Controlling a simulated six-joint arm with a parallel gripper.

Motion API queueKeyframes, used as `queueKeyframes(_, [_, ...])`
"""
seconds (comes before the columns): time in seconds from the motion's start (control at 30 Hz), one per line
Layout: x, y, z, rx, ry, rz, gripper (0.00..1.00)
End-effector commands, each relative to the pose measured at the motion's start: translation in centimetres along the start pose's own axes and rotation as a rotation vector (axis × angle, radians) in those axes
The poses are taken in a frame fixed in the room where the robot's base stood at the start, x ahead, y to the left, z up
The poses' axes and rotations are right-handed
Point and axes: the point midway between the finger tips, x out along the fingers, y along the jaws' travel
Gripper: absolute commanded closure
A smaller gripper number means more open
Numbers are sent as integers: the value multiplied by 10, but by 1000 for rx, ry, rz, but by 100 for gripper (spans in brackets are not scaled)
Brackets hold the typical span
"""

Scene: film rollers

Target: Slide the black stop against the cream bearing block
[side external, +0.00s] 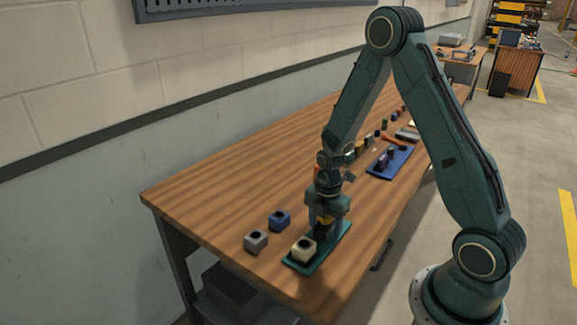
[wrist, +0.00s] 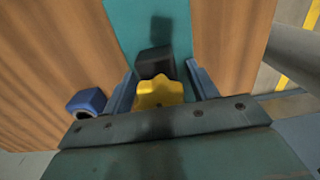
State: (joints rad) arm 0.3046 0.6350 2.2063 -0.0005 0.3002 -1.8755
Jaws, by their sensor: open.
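The cream bearing block (side external: 303,250) sits near the front end of the teal plate (side external: 337,242); I cannot make it out in the wrist view. The black stop (wrist: 155,62) stands on the teal plate in the wrist view, with a yellow lobed knob (wrist: 158,95) beside it. My gripper (side external: 323,225) is low over the plate, just behind the cream block. In the wrist view my gripper (wrist: 163,86) is open, with one finger on each side of the yellow knob. In the side view my gripper mostly hides the stop, so its gap to the block is unclear.
A blue block (side external: 279,220) and a grey block (side external: 256,241) stand on the wooden table left of the plate. A blue tray (side external: 403,160) with parts lies farther back, with several small parts around it. The table's near left area is clear.

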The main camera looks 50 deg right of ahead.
Motion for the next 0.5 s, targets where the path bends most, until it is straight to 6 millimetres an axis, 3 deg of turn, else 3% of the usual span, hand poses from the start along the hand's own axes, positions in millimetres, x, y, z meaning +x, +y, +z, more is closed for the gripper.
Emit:
queueKeyframes(0.23, [0,0,0,0,0,0,42])
queueKeyframes(0.5, [0,0,0,0,0,0,93])
